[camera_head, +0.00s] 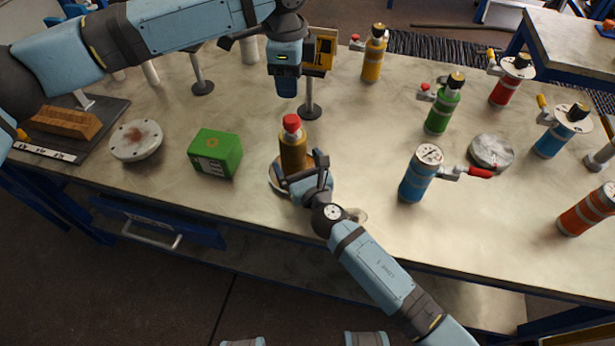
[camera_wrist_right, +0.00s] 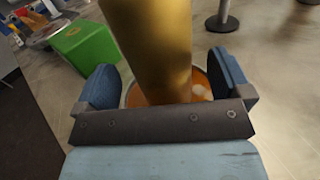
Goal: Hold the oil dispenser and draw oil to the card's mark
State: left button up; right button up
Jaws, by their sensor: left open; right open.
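The oil dispenser, an amber-gold cylinder with a red top (camera_head: 292,150), stands upright near the table's front edge, on or in a round dish (camera_head: 273,178). My right gripper (camera_head: 303,172) is open at its lower part. In the right wrist view the gold cylinder (camera_wrist_right: 150,45) stands between the two spread blue fingers (camera_wrist_right: 166,82), with gaps visible on both sides. Orange liquid (camera_wrist_right: 200,88) shows in the dish behind it. My left gripper (camera_head: 287,86) is open and empty above and behind the red top. A yellow card (camera_head: 326,48) on a stand is partly hidden behind the left gripper; its mark is unreadable.
A green box (camera_head: 215,153) and a round flange (camera_head: 136,140) lie to the left. A blue vessel with a gauge and red handle (camera_head: 417,180) stands to the right. Green (camera_head: 442,110), yellow (camera_head: 374,58) and other vessels stand further back and right.

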jog(key=shift+x, duration=1.3)
jog(key=c, duration=1.2)
jog(key=shift+c, duration=0.2)
